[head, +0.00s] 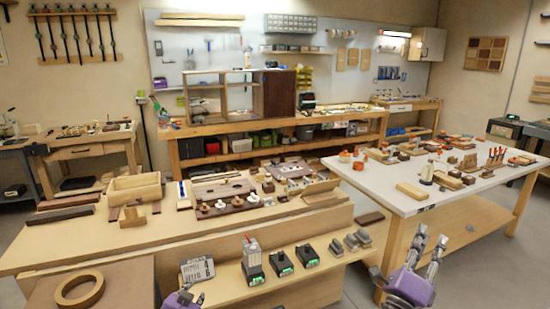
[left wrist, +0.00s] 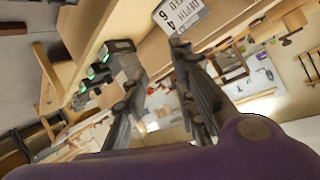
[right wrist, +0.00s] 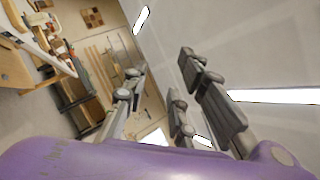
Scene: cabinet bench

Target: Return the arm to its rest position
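My left gripper (head: 192,297) shows only as a small purple and grey tip at the bottom edge of the head view, in front of the near bench. In the left wrist view its fingers (left wrist: 155,62) are spread apart with nothing between them. My right gripper (head: 430,240) is purple with grey fingers and points up at the lower right of the head view, in front of the white table's near end. In the right wrist view its fingers (right wrist: 163,62) are apart and empty, with wall and ceiling behind them.
The white-topped table (head: 390,200) holds blocks and tools. Open floor (head: 350,290) lies between bench and table.

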